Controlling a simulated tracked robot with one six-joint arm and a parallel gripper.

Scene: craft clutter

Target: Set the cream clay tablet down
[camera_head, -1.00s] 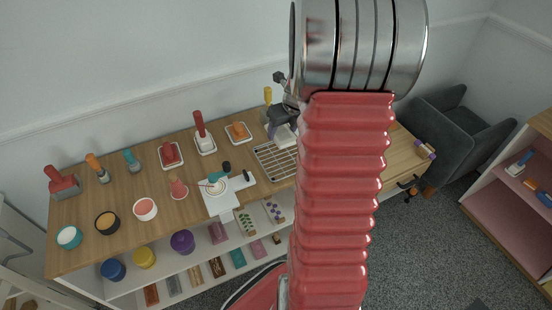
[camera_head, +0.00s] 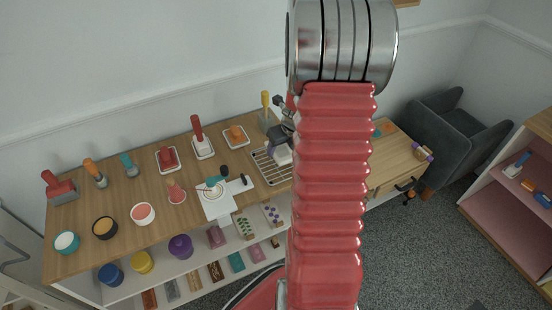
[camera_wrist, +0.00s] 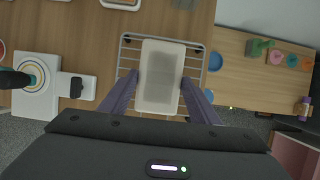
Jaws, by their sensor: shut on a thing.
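The cream clay tablet (camera_wrist: 160,77) is a pale rectangular slab with a slightly darker grey patch on its upper face. My gripper (camera_wrist: 159,90) is shut on it, with one purple finger along each long side in the wrist view. The tablet is over the wire rack (camera_wrist: 128,58), which shows around it. In the head view the tablet (camera_head: 281,155) is over the rack (camera_head: 266,170), partly covered by my gripper (camera_head: 280,141). I cannot tell whether the tablet touches the wires.
Several bowls, stamps and tools fill the table's left part, including an orange block on a white tray (camera_head: 236,143). A lower side table (camera_head: 402,163) stands at right, beside a dark armchair (camera_head: 450,135).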

